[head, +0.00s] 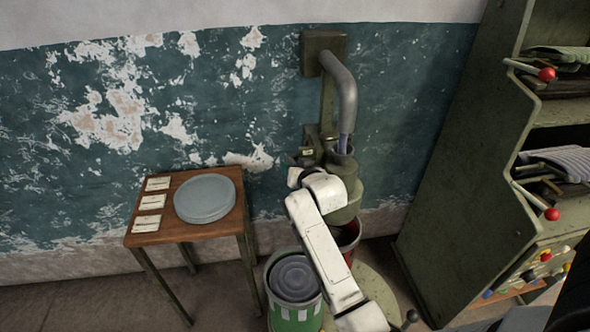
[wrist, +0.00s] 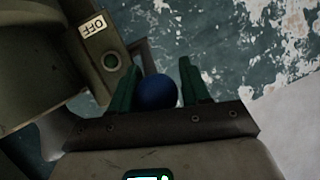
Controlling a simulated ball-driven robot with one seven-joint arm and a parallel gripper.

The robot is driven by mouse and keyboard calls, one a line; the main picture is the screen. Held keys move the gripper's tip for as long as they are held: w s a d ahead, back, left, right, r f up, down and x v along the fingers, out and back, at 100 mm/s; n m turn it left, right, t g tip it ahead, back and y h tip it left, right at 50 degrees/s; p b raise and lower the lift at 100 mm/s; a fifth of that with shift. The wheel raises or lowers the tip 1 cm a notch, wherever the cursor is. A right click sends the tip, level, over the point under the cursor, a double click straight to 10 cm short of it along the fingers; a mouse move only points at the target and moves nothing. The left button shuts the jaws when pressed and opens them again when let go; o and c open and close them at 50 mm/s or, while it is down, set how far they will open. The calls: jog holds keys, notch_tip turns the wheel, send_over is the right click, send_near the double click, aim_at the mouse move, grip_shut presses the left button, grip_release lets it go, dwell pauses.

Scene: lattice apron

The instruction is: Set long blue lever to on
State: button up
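The blue ball knob (wrist: 157,91) of the lever sits between the two fingers of my gripper (wrist: 158,78) in the wrist view. It nearly fills the space between them, and I cannot tell whether both fingers press on it. A metal lever arm (wrist: 150,58) shows behind the knob. Beside it is a green switch box (wrist: 108,60) with a white plate reading OFF (wrist: 92,27), upside down in this view. In the head view my white arm reaches to the machine (head: 348,205) and its small box (head: 309,146); the knob and fingers are hidden or too small there.
A small wooden table (head: 185,229) with grey discs (head: 205,198) and paper cards stands at the left. A green bucket (head: 295,312) stands below my arm. A green cabinet (head: 450,215) with red-knobbed levers (head: 547,74) is at the right. A bent pipe (head: 345,90) hangs above the machine.

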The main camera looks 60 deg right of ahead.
jog(key=shift+o, duration=1.4)
jog(key=shift+s+f, duration=0.1)
jog(key=shift+f, duration=0.05)
jog(key=b+v, duration=0.1)
jog(key=v, duration=0.9)
jog(key=shift+s+a, duration=0.25)
jog(key=s+a+f+n+g+y, duration=0.45)
jog(key=a+f, duration=0.55)
jog(key=a, duration=0.3)
jog(key=s+a+f+n+g+y, duration=0.1)
jog(key=s+a+f+n+g, duration=0.1)
jog(key=s+a, duration=0.3)
jog(key=s+a+f+n+g+y, duration=0.2)
jog(key=s+a, duration=0.4)
jog(key=s, duration=0.3)
notch_tip(320, 180, down, 2)
jog(key=shift+s+a+f+n+g, duration=0.1)
jog(key=shift+s+a+n+g, duration=0.1)
jog(key=shift+n+g, duration=0.55)
